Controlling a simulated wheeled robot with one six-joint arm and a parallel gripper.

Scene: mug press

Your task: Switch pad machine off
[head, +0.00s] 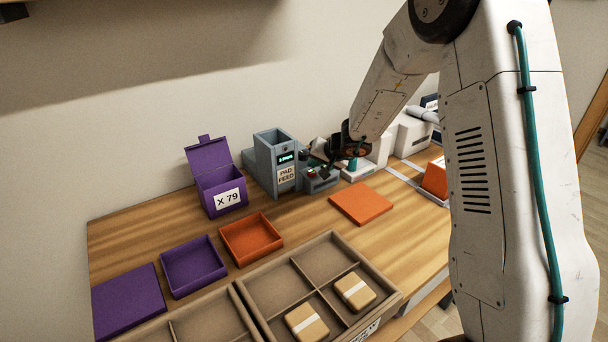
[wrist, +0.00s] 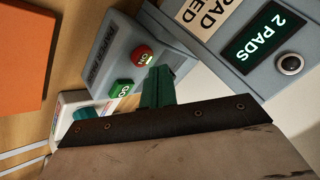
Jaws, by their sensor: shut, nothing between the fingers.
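The pad machine (head: 277,160) is a blue-grey box marked PAD FEED, standing at the back of the table. In the wrist view its green display (wrist: 264,32) reads 2 PADS. A low grey control box (wrist: 115,48) beside it carries a red round switch (wrist: 142,56) with an ON mark and a green GO button (wrist: 121,88). My gripper (wrist: 160,76) is shut and empty, its teal fingertips just beside the red switch. I cannot tell whether they touch it. In the head view my arm partly hides this spot.
A purple X 79 bin (head: 217,185) with a raised lid stands left of the machine. An orange mat (head: 362,203) lies in front of the control box. Orange (head: 252,238) and purple (head: 193,266) trays and a divided crate (head: 291,284) with two packets fill the front.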

